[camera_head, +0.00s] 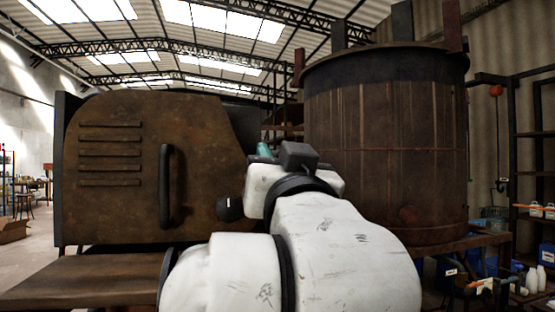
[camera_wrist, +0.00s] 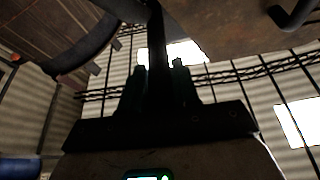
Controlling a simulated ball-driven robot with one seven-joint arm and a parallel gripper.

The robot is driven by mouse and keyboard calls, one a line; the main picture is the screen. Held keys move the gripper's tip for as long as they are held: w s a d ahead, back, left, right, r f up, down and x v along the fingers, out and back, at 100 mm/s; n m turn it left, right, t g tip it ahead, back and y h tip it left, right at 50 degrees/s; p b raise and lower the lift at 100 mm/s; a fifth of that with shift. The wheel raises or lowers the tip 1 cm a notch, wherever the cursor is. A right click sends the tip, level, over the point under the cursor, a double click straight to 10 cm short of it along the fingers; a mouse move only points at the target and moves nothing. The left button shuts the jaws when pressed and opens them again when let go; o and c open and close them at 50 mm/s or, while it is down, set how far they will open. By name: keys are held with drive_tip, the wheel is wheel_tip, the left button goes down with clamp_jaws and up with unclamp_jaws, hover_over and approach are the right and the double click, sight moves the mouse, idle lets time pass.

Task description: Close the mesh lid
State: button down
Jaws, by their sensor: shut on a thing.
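In the wrist view my gripper (camera_wrist: 159,72) has its two dark fingers on either side of a dark upright bar (camera_wrist: 157,35) and is shut on it. The bar runs up out of the top of the picture. I cannot tell whether it belongs to the mesh lid; no mesh surface is clearly visible. In the head view my white arm hides most of the gripper, and only a small teal part (camera_head: 264,150) shows beyond the wrist. It lies between the rusty casing and the vat. The big wooden vat (camera_head: 385,140) with a dark rim stands to the right.
A rusty casing (camera_head: 110,200) with slots and a black vertical handle (camera_head: 166,185) stands close on the left, with a brown ledge (camera_head: 85,283) below. Shelves and bottles (camera_head: 532,280) stand at the far right. Open floor shows at the far left.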

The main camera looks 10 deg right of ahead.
drive_tip(key=shift+d, duration=0.1)
idle(0.3)
drive_tip(key=d+f+m+g+h+b, duration=0.1)
drive_tip(key=d+f+m+h+b, duration=0.15)
drive_tip(key=d+m, duration=0.4)
drive_tip(key=d+f+m+g+h+b, duration=0.1)
drive_tip(key=d+m+g+h, duration=0.15)
drive_tip(key=d+m, duration=0.4)
drive_tip(key=d+f+m+g+b, duration=0.2)
drive_tip(key=d+f+m+b, duration=0.3)
drive_tip(key=f, duration=0.8)
drive_tip(key=shift+d+f+m, duration=0.4)
drive_tip(key=shift+d+m, duration=1.15)
drive_tip(key=shift+m, duration=0.15)
drive_tip(key=shift+f+g+h, duration=0.15)
drive_tip(key=shift+g+h, duration=0.15)
drive_tip(key=shift+g, duration=0.05)
drive_tip(key=c, duration=1.3)
unclamp_jaws()
drive_tip(key=o, duration=0.4)
